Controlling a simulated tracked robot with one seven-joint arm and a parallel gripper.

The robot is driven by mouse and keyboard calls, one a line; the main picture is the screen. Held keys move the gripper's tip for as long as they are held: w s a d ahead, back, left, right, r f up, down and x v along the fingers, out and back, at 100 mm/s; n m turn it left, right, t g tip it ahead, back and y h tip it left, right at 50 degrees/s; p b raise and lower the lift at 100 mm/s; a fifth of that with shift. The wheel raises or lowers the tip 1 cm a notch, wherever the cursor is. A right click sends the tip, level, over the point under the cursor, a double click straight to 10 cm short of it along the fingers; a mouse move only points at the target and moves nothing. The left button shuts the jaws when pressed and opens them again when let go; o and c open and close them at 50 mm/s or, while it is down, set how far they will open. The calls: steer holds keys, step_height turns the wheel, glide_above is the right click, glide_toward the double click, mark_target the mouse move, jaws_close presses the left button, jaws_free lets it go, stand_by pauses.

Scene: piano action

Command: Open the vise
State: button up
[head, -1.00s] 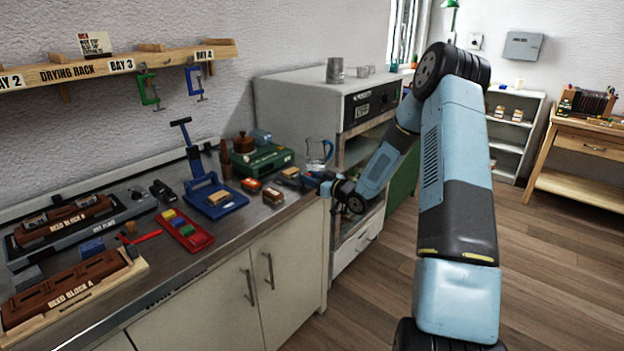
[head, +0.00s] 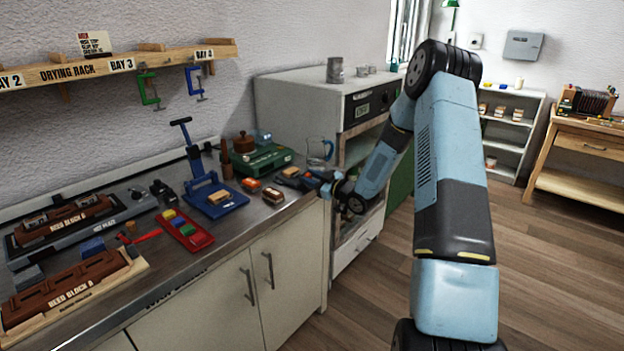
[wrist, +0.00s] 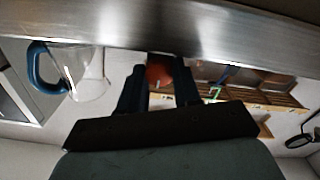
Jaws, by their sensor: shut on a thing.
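My gripper (head: 322,183) is at the right end of the steel counter, by its front edge. In the wrist view its two dark fingers (wrist: 160,92) are shut on a reddish, rounded thing (wrist: 160,74) that shows between them. A small dark grey device (head: 291,172), which looks like the vise, sits on the counter just left of my gripper in the head view. It is small there, so I cannot tell how far its jaws are apart. The contact with my fingers is hard to see in the head view.
A glass jug with a blue handle (head: 319,151) stands close behind my gripper. A green case (head: 262,160), a blue press (head: 214,195) and a red tray (head: 184,232) stand farther left. The counter edge (wrist: 150,25) crosses the wrist view close by. Open floor lies to the right.

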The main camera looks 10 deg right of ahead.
steer(key=shift+d+f, duration=0.15)
steer(key=shift+d, duration=0.1)
steer(key=o, duration=0.7)
steer(key=shift+o, duration=0.3)
steer(key=shift+a, duration=0.1)
steer(key=v, duration=1.3)
steer(key=shift+s+d, duration=0.25)
steer(key=shift+s, duration=0.05)
